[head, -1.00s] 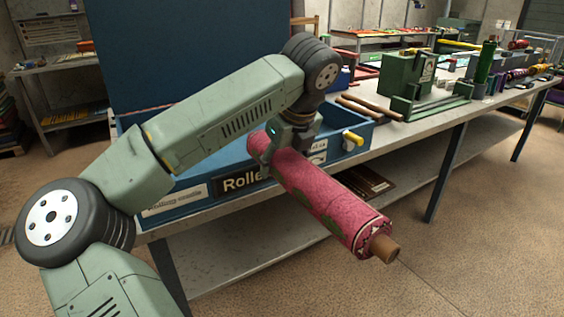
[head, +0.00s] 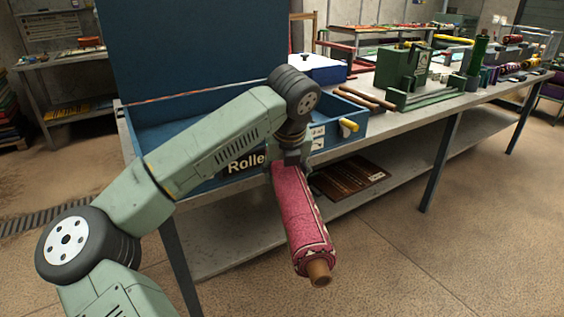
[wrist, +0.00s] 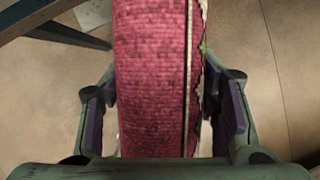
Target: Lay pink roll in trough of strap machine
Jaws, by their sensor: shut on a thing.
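The pink roll (head: 298,215) is a patterned rug roll with a brown wooden core end. It hangs from my gripper (head: 291,152) in front of the bench, its core end toward the camera and low over the floor. In the wrist view the pink roll (wrist: 152,75) passes between the purple-padded fingers of my gripper (wrist: 165,115), which is shut on it. A green machine (head: 402,70) with a low trough-like front (head: 436,96) stands on the bench to the right, well apart from the roll. Whether it is the strap machine I cannot tell.
The blue open box (head: 150,118) labelled "Roller" stands on the bench (head: 400,122) behind my arm. Two brown rods (head: 362,97) lie between box and green machine. A dark panel (head: 350,180) lies on the lower shelf.

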